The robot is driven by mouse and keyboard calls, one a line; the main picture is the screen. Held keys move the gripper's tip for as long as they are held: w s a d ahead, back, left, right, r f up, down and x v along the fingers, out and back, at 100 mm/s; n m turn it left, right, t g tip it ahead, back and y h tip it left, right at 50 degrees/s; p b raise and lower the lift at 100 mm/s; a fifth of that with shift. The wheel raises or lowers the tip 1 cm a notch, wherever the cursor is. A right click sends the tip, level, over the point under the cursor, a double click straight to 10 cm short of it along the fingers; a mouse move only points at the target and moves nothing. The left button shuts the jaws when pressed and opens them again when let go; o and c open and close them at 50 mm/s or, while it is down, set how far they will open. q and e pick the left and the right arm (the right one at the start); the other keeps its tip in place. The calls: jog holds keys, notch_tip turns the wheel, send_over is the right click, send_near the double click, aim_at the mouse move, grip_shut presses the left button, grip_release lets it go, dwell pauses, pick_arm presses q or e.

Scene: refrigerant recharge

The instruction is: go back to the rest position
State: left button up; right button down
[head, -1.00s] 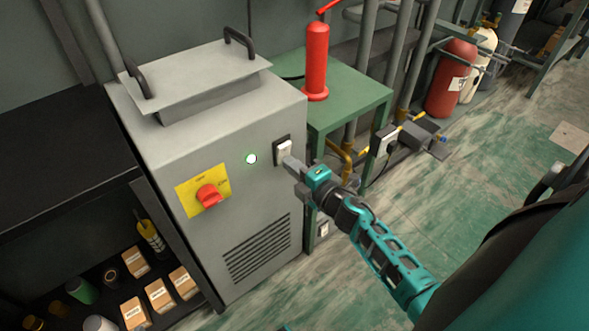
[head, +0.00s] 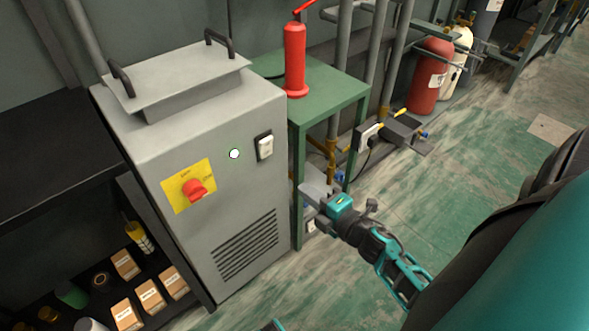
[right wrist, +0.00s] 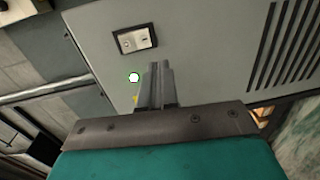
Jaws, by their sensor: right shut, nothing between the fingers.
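My right gripper (head: 307,192) is shut and empty. In the head view it hangs in front of the green stand, right of the grey machine (head: 130,128) and apart from the white switch (head: 264,146). In the right wrist view its closed fingers (right wrist: 161,68) point toward the machine's front, with the switch (right wrist: 135,39) beyond them to the upper left. A white round light with a green rim (head: 234,153) shows left of the switch. The red rotary knob (head: 195,190) sits on a yellow plate.
A green stand (head: 338,92) with a red cylinder (head: 294,60) on it stands right of the machine. Pipes and a small pump-like device (head: 402,130) lie behind. A dark shelf (head: 50,170) with boxes and bottles is at left. Open floor (head: 450,190) lies to the right.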

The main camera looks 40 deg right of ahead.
pick_arm(q)
jog(key=shift+w+r, duration=0.25)
jog(key=shift+w, duration=0.05)
pick_arm(e)
jog(key=shift+s+f, duration=0.1)
jog(key=shift+s, duration=0.85)
pick_arm(q)
jog(key=shift+a+f, duration=0.1)
jog(key=shift+a, duration=0.05)
pick_arm(e)
jog(key=s+a+r+m+g+y+p, duration=0.1)
jog(key=s+a+m+g, duration=0.2)
jog(key=a+m, duration=0.55)
jog(key=s+a+m+g+y+p, duration=0.1)
jog(key=s+a+m+g, duration=0.25)
jog(key=a+m, duration=0.5)
pick_arm(q)
jog(key=s+a+r+p, duration=0.1)
jog(key=a+r+p, duration=0.2)
jog(key=r+p, duration=0.8)
jog(key=p, duration=0.3)
jog(key=shift+s+r+y, duration=0.3)
jog(key=shift+s+y, duration=0.1)
pick_arm(e)
notch_tip(320, 180, up, 10)
jog(key=s+d+h, duration=0.1)
jog(key=d, duration=0.1)
jog(key=shift+s+d+n, duration=0.25)
jog(key=shift+d+n, duration=0.05)
jog(key=shift+d, duration=0.05)
